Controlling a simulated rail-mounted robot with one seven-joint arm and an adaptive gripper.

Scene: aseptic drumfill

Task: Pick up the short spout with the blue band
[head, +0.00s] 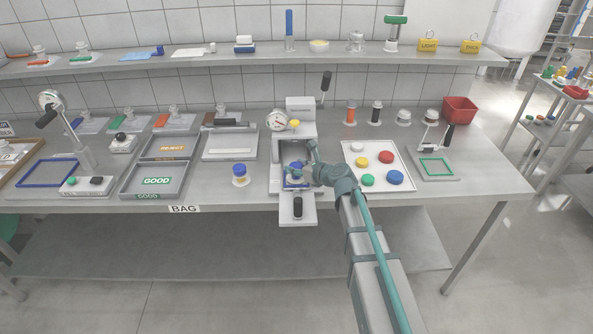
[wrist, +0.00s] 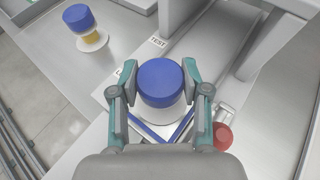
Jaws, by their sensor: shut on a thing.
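A short spout with a blue cap and a white base (wrist: 161,84) is between the fingers of my gripper (wrist: 160,80), which is shut on it. In the wrist view its cap faces the camera, and its band cannot be made out. In the head view my gripper (head: 296,172) and the blue cap are in the bay of the grey test station (head: 297,214), partly covered by my arm. The spout is upright; whether its base touches the surface below cannot be told. Another blue-capped spout, with a yellow band (head: 239,175), stands to the left; it also shows in the wrist view (wrist: 80,18).
The station's housing and gauge (head: 277,120) rise behind my gripper. A white tray (head: 352,147) with several coloured caps lies to the right. Grey GOOD and REJECT trays (head: 130,183) are left. A red bin (head: 459,110) stands back right. A shelf (head: 230,57) runs above.

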